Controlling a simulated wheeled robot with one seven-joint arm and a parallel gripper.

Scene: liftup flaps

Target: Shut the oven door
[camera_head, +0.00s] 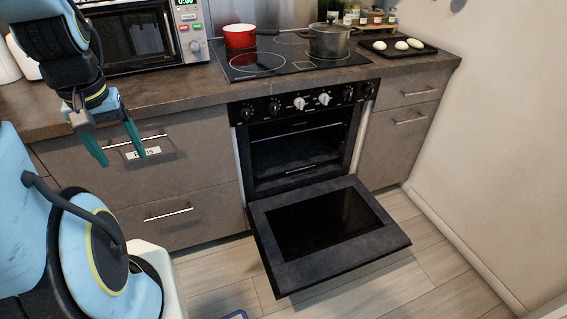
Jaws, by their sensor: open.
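The oven (297,152) is built into the cabinets under the cooktop. Its dark door (378,253) is hinged at the bottom and hangs open, tilted out and down over the floor, with its glass pane facing up. The oven cavity is exposed, with a rack visible inside. My gripper (122,158) is open and empty at the upper left, in front of the left drawers and pointing down. It is well to the left of the oven door and apart from it.
A microwave (137,38) stands on the counter (35,112) at the left. A red pot (239,36) and a grey pot (330,40) sit on the cooktop (290,62). A tray (375,47) holds white items. A wall (505,150) bounds the right. Floor around the door is mostly clear.

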